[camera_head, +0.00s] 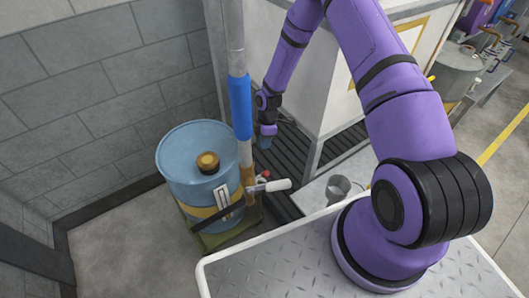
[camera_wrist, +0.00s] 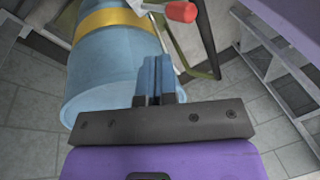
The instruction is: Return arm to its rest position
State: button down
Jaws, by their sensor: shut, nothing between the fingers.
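My purple arm reaches away over the metal deck and bends down to my gripper. My gripper (camera_head: 265,141) is low, just right of the upright pole, and its blue fingers are closed together with nothing between them. In the wrist view, the shut fingers (camera_wrist: 155,66) point toward the side of a blue drum. The drum (camera_head: 195,166), with a yellow band, stands left of the gripper in the head view; its body (camera_wrist: 105,65) fills the left of the wrist view. I cannot tell how wide the gap between fingers and drum is.
A grey pole with a blue sleeve (camera_head: 240,105) stands between drum and gripper. A red-ended handle (camera_wrist: 181,11) is close to the fingers in the wrist view. A white cabinet (camera_head: 335,90) borders the arm's right side. A metal cup (camera_head: 338,187) stands near the deck (camera_head: 270,262).

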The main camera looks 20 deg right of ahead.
jog(key=s+d+r+m+t+h, duration=0.15)
jog(key=r+m, duration=0.25)
jog(key=r, duration=1.5)
jog(key=s+d+r+m+t+h, duration=0.1)
jog(key=s+d+r+m+t, duration=0.15)
jog(key=r, duration=1.65)
jog(key=s+r+m+t, duration=0.2)
jog(key=s+r+m, duration=0.3)
jog(key=s+r, duration=0.75)
jog(key=s+r+m+t, duration=0.1)
jog(key=s+r+m, duration=0.1)
jog(key=s, duration=0.5)
jog(key=s+r+m, duration=0.3)
jog(key=s, duration=0.4)
jog(key=shift+s+a+r+t+y, duration=0.2)
jog(key=shift+a+t+y, duration=0.1)
jog(key=shift+t+y, duration=0.1)
